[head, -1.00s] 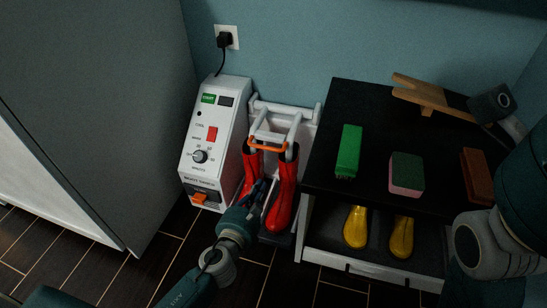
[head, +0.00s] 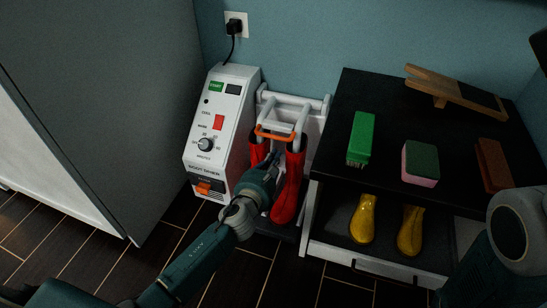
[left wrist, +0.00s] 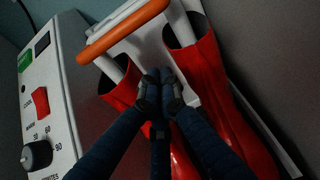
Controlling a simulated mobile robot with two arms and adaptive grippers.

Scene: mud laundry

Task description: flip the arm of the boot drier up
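The boot drier has a white control box (head: 214,125) and a white tube frame. Its arm, with an orange bar (head: 275,133) across the front, lies over the tops of two red boots (head: 288,190). In the left wrist view the orange bar (left wrist: 125,30) crosses the top, with red boots (left wrist: 225,110) on both sides. My left gripper (head: 274,160) is in front of the boots, below the orange bar. In the left wrist view its fingertips (left wrist: 160,90) are together between the boots, with nothing seen between them. My right gripper is not in view.
A black-topped bench (head: 385,165) stands right of the drier, with a green brush (head: 361,137), a sponge (head: 421,162), a brown brush (head: 493,165) and a wooden boot jack (head: 455,92). Yellow boots (head: 363,220) are beneath. A grey cabinet (head: 110,90) stands left.

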